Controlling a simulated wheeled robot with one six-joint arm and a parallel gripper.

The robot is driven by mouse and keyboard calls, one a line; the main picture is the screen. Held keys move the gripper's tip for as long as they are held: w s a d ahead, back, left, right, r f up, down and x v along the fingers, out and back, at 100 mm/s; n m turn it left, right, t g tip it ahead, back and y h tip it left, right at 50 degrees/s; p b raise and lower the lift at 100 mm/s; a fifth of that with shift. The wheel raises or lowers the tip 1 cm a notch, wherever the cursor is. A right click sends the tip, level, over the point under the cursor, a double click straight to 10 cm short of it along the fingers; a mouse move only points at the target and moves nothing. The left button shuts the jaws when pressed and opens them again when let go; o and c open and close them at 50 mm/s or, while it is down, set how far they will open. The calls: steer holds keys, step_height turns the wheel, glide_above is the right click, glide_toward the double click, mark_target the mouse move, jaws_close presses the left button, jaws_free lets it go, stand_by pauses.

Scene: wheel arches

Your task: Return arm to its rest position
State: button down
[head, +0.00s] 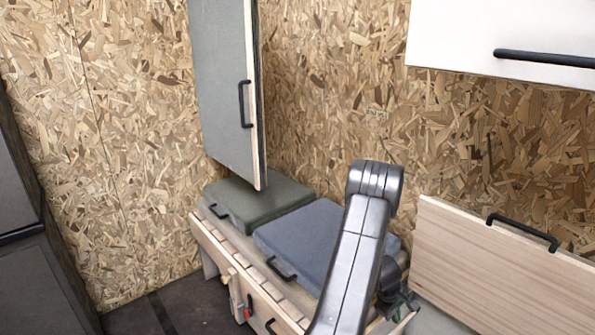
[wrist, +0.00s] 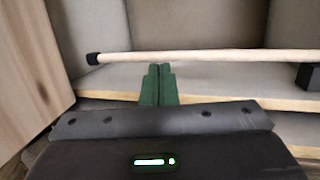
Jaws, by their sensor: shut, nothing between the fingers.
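My arm (head: 355,250) rises dark grey in the lower middle of the head view and bends at a rounded joint at its top. A pale wooden rod (wrist: 210,56) with a black end cap runs across behind the fingertips. Whether they touch it cannot be told.
A bench with a green cushion (head: 258,203) and a blue cushion (head: 315,240) stands behind my arm. A grey cabinet door (head: 222,90) hangs open above it. A wooden panel with a black handle (head: 490,265) stands at right. A white cabinet (head: 450,35) hangs upper right.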

steer(key=shift+s+a+r+b, duration=0.1)
steer(key=shift+a+r+b, duration=0.15)
steer(key=shift+b, duration=0.45)
steer(key=shift+r, duration=0.1)
steer(key=shift+d+p, duration=0.15)
steer(key=shift+p, duration=0.75)
